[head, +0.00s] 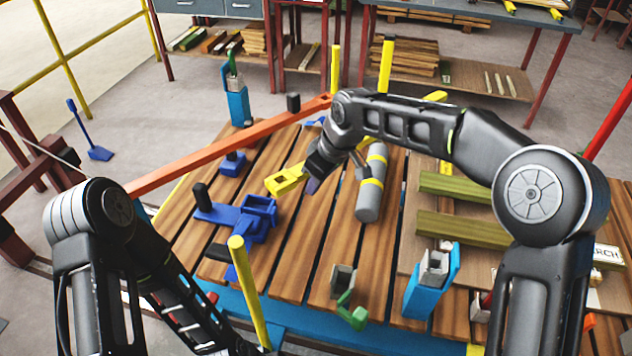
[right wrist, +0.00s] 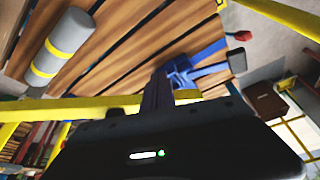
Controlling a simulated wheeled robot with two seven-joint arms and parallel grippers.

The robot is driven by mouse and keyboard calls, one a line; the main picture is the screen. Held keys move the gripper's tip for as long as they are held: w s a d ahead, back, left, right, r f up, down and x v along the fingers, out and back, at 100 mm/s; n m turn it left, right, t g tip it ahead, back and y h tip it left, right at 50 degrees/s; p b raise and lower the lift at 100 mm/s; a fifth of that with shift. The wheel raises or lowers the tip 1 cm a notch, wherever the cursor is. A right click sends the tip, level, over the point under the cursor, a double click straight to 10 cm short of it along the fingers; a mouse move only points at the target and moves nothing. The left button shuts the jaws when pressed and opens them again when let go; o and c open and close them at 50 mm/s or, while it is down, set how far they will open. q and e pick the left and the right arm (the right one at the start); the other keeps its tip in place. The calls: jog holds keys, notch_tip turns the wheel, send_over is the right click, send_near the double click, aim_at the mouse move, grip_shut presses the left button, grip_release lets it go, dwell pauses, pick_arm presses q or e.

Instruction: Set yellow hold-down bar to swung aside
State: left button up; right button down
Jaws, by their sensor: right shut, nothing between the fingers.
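The yellow hold-down bar (head: 284,181) shows its slotted near end beside the blue latch bracket (head: 257,217) in the head view. My right arm hides its middle; a yellow piece (head: 436,96) beyond the arm seems to be its far part. In the right wrist view a yellow bar (right wrist: 100,103) crosses behind my gripper, with blue bracket parts (right wrist: 185,72) past the fingers. My right gripper (head: 314,182) is shut and empty, close to the bar's near end; I cannot tell whether they touch. My left arm comes in at lower left, its gripper out of view.
A grey cylinder (head: 370,190) with yellow bands lies on the slatted wooden deck (head: 300,250). A long orange bar (head: 220,148) crosses the deck's far left side. A yellow post (head: 249,290) stands at the near edge. Blue clamps (head: 432,282) and green beams (head: 460,230) are at right.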

jog(key=s+b+v, duration=0.1)
jog(key=v, duration=0.9)
jog(key=shift+s+d, duration=0.25)
jog(key=shift+d, duration=0.25)
